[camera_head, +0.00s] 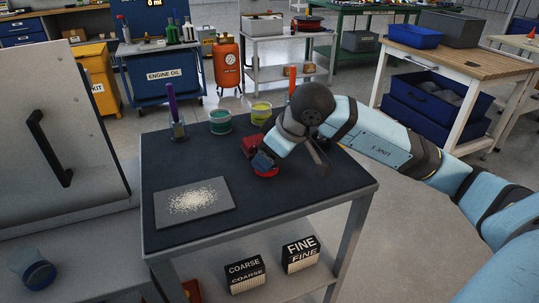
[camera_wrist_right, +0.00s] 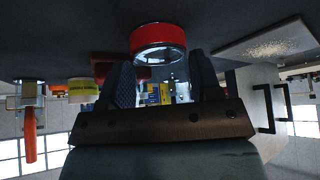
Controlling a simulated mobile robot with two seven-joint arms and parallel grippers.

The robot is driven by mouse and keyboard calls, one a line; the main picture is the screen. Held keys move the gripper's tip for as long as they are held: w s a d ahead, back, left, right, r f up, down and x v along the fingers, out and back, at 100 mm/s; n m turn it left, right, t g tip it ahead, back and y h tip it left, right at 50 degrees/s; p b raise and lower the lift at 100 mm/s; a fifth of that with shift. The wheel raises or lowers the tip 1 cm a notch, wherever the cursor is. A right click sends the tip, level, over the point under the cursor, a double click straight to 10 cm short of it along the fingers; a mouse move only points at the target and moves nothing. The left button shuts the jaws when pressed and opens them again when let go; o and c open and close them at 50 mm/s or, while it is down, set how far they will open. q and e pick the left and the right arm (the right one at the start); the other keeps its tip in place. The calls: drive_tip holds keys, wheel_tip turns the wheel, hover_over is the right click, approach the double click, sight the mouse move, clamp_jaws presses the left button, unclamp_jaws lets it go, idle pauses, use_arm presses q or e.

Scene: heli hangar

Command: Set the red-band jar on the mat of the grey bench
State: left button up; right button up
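The red-band jar (camera_wrist_right: 158,40) is clear with a wide red band. In the right wrist view it is at the fingertips of my right gripper (camera_wrist_right: 160,70), with a finger at either side. In the head view only a low red part of the jar (camera_head: 267,173) shows below my right gripper (camera_head: 263,160), which hides the rest. Whether the fingers press on the jar is unclear. A flat grey mat (camera_head: 168,210) with pale granules scattered on it lies at the front left of the dark bench top (camera_head: 270,208). My left gripper is out of view.
A teal-band jar (camera_head: 220,122), a yellow-band jar (camera_head: 261,112) and a clear holder with a purple-handled tool (camera_head: 177,125) stand along the back. A red object (camera_head: 249,145) is just behind my gripper. Bare bench top lies between jar and mat.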

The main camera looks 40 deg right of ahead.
drive_tip(key=o, duration=0.3)
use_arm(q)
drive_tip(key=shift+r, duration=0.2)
use_arm(e)
drive_tip(key=shift+o, duration=0.2)
drive_tip(key=shift+r, duration=0.15)
drive_tip(key=shift+s+r+p, duration=0.1)
drive_tip(key=shift+r+p, duration=0.25)
drive_tip(key=shift+p, duration=0.05)
use_arm(q)
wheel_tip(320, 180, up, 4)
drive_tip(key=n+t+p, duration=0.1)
drive_tip(key=p, duration=0.2)
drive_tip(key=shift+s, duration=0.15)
use_arm(e)
drive_tip(key=v, duration=1.1)
drive_tip(key=shift+s+d+r, duration=0.1)
drive_tip(key=shift+s, duration=0.05)
